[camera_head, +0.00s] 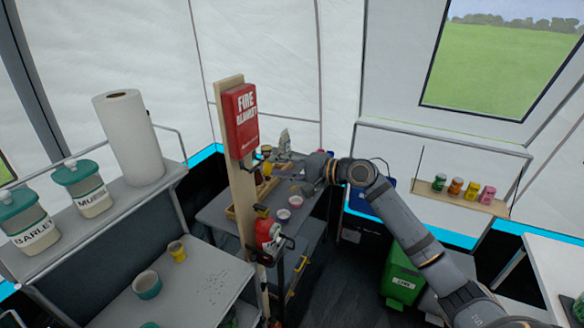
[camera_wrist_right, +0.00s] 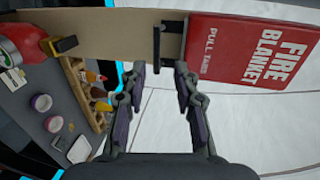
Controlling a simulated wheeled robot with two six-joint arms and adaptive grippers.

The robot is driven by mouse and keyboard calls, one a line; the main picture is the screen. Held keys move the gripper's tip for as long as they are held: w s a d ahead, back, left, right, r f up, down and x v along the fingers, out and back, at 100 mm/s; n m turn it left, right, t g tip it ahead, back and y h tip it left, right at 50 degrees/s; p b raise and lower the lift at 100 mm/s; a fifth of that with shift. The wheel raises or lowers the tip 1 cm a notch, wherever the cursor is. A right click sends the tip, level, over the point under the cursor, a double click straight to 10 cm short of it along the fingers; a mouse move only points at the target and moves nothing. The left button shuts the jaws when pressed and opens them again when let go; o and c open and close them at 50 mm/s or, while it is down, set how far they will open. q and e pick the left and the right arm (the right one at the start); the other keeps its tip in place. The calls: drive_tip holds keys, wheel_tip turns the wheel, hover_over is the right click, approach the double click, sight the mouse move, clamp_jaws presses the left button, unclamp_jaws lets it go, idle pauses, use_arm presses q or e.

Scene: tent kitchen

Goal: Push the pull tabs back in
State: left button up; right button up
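The red fire blanket box (camera_head: 241,120) is mounted high on a wooden post. In the right wrist view the box (camera_wrist_right: 252,45) appears sideways, with "PULL TABS" lettered along its lower end. A black pull tab (camera_wrist_right: 157,47) sticks out from that end, with its crossbar standing off from the box. A second tab cannot be made out clearly. My right gripper (camera_wrist_right: 160,70) is open and empty, its fingertips either side of the line of the tab's bar and just short of it. In the head view my right gripper (camera_head: 283,164) is right of the post. My left gripper is not in view.
The wooden post (camera_head: 243,205) carries a red extinguisher (camera_head: 267,232) lower down. Behind is a grey table with small bowls (camera_head: 283,215) and a wooden rack. A shelf with jars (camera_head: 83,190) and a paper roll (camera_head: 129,137) stands left. A green bin (camera_head: 401,272) stands right.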

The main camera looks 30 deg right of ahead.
drive_tip(key=shift+v, duration=2.2)
